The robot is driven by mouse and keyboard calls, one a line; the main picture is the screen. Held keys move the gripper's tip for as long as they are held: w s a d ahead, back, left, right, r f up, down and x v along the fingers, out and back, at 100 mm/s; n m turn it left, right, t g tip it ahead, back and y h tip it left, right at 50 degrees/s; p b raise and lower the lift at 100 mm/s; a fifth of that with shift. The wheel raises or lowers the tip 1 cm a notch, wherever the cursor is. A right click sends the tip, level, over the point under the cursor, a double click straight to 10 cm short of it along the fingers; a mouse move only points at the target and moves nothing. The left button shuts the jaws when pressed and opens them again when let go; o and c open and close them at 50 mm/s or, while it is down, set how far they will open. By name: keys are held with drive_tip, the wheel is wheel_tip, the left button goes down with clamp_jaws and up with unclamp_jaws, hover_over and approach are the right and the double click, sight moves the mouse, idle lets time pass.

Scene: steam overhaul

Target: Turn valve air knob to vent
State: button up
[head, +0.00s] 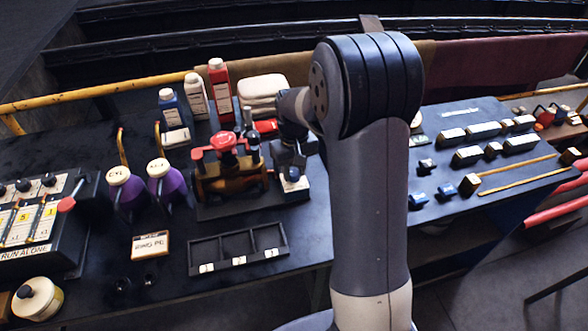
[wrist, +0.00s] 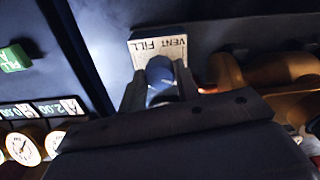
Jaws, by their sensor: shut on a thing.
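The air knob (wrist: 160,70) is a rounded dark blue knob in front of a pale plate (wrist: 146,48) lettered VENT and FILL in the wrist view. My gripper (wrist: 161,86) is shut on the knob, one finger on each side. The knob's pointing direction is hidden by the fingers. In the head view my gripper (head: 292,160) reaches down at the right end of the brass valve (head: 225,184) with its red handwheel (head: 223,141). The knob itself is mostly covered there by my gripper.
Bottles, one red (head: 220,92), stand behind the valve. Two purple jars (head: 166,181) are to its left. A dark divided tray (head: 237,244) lies in front. The wrist view shows round gauges (wrist: 22,149) and a green tag (wrist: 13,57) at the left.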

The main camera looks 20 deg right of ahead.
sight(294, 172)
drive_tip(key=shift+r, duration=0.1)
drive_tip(key=o, duration=1)
drive_tip(key=shift+c, duration=0.2)
wheel_tip(294, 172, up, 11)
drive_tip(key=shift+b, duration=0.45)
drive_tip(key=shift+f, duration=0.2)
wheel_tip(294, 172, down, 11)
drive_tip(key=shift+p, duration=0.45)
drive_tip(key=shift+r+m, duration=0.15)
drive_tip(key=shift+m, duration=0.15)
